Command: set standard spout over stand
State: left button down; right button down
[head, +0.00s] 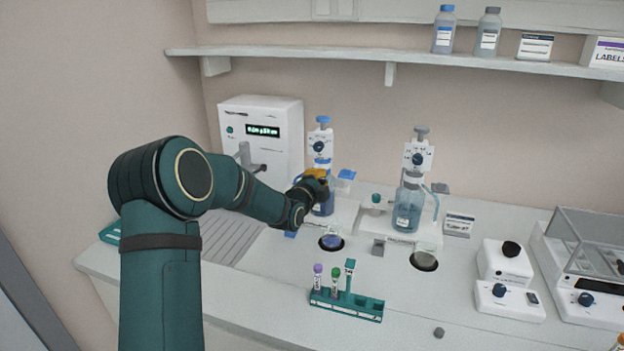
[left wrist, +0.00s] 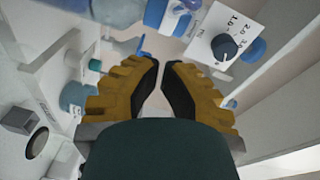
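Two bottle-top dispensers stand at the back of the bench. The left one has a blue cap and blue liquid (head: 321,145); the right one is grey-capped with paler blue liquid (head: 408,206). A thin spout tube (head: 436,203) curves down at the right dispenser's right side. The labels are too small to read, so I cannot tell which is the standard. My left gripper (head: 317,183) is at the left dispenser, partly covering it. In the left wrist view its yellow fingers (left wrist: 160,62) are slightly apart, with nothing visible between them. The dispenser's dial plate (left wrist: 213,38) is beyond. My right gripper is out of view.
Beakers sit in front of the left dispenser (head: 332,242) and the right one (head: 424,260). A green tube rack (head: 346,304) stands nearer the front. A white machine (head: 262,140) is behind my arm; instruments (head: 510,280) stand at right. Bench between rack and instruments is mostly clear.

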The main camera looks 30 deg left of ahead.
pick_arm(q)
jog(key=shift+a+f, duration=0.15)
jog(key=shift+a, duration=0.55)
jog(key=shift+a+f, duration=0.1)
jog(key=shift+a, duration=0.6)
jog(key=a+b, duration=0.2)
jog(key=b, duration=0.2)
jog(key=shift+d, duration=0.1)
